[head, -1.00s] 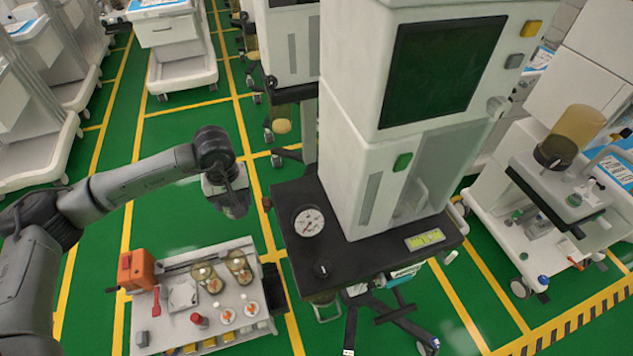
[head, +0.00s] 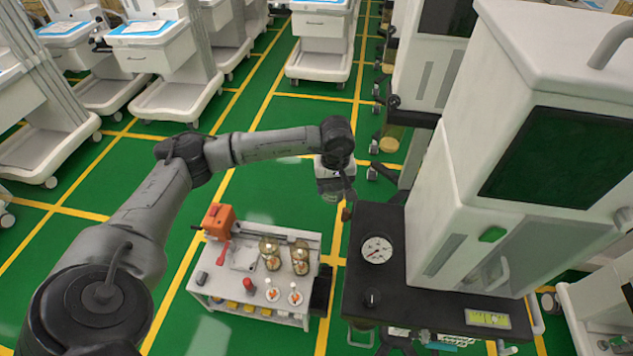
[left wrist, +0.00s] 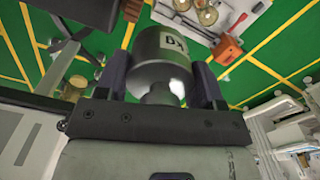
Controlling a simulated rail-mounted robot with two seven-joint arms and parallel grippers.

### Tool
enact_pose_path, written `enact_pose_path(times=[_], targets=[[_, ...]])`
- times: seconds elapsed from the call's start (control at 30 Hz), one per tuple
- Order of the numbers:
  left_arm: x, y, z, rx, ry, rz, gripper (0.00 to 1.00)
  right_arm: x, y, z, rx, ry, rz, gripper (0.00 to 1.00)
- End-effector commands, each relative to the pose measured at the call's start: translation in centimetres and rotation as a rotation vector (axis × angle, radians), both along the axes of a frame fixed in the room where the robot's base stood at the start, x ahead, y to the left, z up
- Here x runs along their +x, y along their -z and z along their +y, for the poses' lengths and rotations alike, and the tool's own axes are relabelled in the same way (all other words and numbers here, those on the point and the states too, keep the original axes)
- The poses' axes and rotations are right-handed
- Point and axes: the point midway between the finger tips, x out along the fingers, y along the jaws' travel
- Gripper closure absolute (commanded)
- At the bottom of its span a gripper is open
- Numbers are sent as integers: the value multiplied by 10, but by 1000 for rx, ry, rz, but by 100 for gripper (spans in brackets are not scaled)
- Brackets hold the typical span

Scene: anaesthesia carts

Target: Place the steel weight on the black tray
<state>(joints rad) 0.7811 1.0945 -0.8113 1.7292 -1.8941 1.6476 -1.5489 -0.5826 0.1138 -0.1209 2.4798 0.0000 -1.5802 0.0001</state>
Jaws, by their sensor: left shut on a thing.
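The steel weight (left wrist: 160,58) is a grey metal cylinder with a dark-marked label and a narrower neck. In the left wrist view it sits between the two fingers of my left gripper (left wrist: 162,82), which is shut on it. The weight is hard to make out there. I cannot tell the gripper's height above the worktop. My right gripper is not in view.
The worktop carries a round gauge (head: 377,250), a black knob (head: 372,298) and a yellow-green panel (head: 488,319). The white machine (head: 450,200) rises behind. A low white cart (head: 225,285) holds an orange box (head: 218,222), jars and small items. Green floor lies between.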

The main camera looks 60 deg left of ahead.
Motion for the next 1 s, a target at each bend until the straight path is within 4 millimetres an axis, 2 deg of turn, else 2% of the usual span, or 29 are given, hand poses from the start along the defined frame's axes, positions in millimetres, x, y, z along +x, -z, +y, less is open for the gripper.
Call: enact_pose_path(times=[0.03, 0.33, 0.6, 0.7, 1.0], targets=[[10, -4, -9, -4, 2, -7, 100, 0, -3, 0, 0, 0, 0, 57], [56, -4, -53, -3, 1, -4, 100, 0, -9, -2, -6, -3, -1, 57], [86, -4, -80, -2, 0, -4, 100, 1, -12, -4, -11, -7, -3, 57], [94, -4, -87, -1, 0, -4, 100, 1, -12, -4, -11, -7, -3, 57], [93, 22, -86, 0, -1, -2, 100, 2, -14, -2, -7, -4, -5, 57]])
